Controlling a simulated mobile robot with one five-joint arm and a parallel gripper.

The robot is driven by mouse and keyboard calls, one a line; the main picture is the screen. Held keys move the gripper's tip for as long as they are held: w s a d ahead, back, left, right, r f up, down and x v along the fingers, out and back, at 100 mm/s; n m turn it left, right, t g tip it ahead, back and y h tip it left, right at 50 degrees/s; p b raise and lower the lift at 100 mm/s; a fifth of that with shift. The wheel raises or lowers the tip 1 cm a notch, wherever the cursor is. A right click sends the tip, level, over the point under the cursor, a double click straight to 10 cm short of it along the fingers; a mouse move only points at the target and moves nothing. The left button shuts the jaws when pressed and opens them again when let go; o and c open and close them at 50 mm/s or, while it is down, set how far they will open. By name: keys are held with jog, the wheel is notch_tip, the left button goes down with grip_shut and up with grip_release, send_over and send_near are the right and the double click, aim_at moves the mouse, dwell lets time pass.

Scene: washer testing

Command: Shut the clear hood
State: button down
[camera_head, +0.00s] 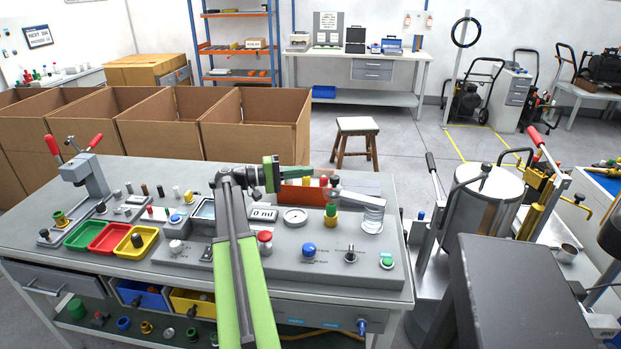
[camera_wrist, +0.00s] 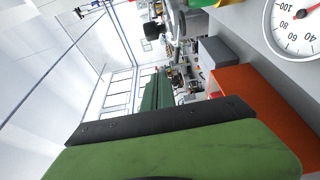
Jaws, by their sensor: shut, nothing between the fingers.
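My gripper (camera_head: 308,172) is above the back right part of the grey test bench, its green fingers pointing right. It is shut and empty. A see-through piece (camera_head: 372,214), which seems to be the clear hood, stands on the bench to the right of the fingertips. Its outline is faint, and I cannot tell how far open it is. The gripper is apart from it in the picture; depth is hard to judge. In the wrist view a green finger with a dark pad (camera_wrist: 180,150) fills the bottom, and the hood cannot be made out.
An orange-red block (camera_wrist: 265,110) and a round dial gauge (camera_wrist: 297,28) are close by in the wrist view. The bench (camera_head: 130,262) carries green, red and yellow trays (camera_head: 110,236), knobs and a display (camera_head: 263,215). A metal tank (camera_head: 487,205) stands to the right.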

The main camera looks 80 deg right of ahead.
aim_at(331, 182)
jog(key=s, duration=0.7)
jog(key=shift+s+a, duration=0.1)
jog(key=shift+s, duration=0.1)
jog(key=shift+a, duration=0.25)
jog(key=shift+a+h, duration=0.3)
jog(key=shift+a, duration=0.2)
jog(key=a+n+t+h, duration=0.1)
jog(key=a+n+h, duration=0.1)
jog(key=shift+w+a+t, duration=0.1)
jog(key=shift+a+t, duration=0.2)
jog(key=shift+t, duration=0.1)
jog(key=shift+w+a+f, duration=0.1)
jog(key=shift+a, duration=0.45)
